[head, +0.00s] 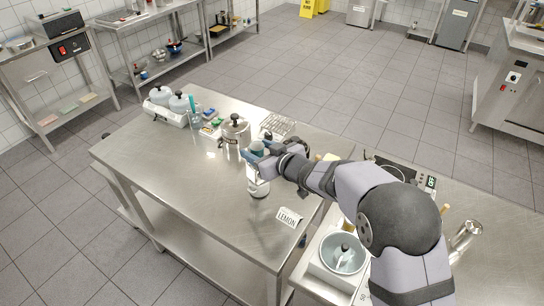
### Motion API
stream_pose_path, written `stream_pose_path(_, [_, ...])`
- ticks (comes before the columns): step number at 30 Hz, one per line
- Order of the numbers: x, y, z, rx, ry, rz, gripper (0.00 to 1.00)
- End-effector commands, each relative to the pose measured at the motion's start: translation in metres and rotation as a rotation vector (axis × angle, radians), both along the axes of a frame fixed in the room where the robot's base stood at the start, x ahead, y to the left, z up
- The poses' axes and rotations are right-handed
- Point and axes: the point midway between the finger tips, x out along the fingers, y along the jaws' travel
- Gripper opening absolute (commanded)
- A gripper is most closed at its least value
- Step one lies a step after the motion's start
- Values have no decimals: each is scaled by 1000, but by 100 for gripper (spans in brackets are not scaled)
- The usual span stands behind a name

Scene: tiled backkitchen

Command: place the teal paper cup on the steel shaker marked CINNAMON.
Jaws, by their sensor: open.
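My gripper (260,158) is over the middle of the steel table, its blue-tinted fingers open around the top of a small upright stack or container. A small teal shape, which looks like the teal paper cup (257,146), shows between the fingers; they partly hide it. Directly below stands a pale, shiny cylinder, probably the steel shaker (258,188), on the table. No CINNAMON marking can be read at this size. I cannot tell whether the cup rests on the shaker or is touched by the fingers.
A LEMON sign (289,217) stands at the table's front right. A steel pot (235,130), a wire rack (277,125) and lidded jars (161,96) stand behind. A metal bowl (343,253) sits at the lower right. The table's left part is clear.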

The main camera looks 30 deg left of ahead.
Motion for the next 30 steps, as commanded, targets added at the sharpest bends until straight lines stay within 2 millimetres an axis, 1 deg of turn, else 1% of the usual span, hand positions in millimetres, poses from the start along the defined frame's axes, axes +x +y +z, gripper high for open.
stream_pose_path(5, [-6, -16, 6, 0, -2, -1, 51])
stream_pose_path(15, [-25, -61, 27, 1, -2, -1, 51])
stream_pose_path(21, [-35, -83, 37, 2, -1, -2, 51])
stream_pose_path(25, [-39, -92, 41, 0, -2, -1, 51])
stream_pose_path(30, [-42, -98, 43, -1, -1, -1, 51])
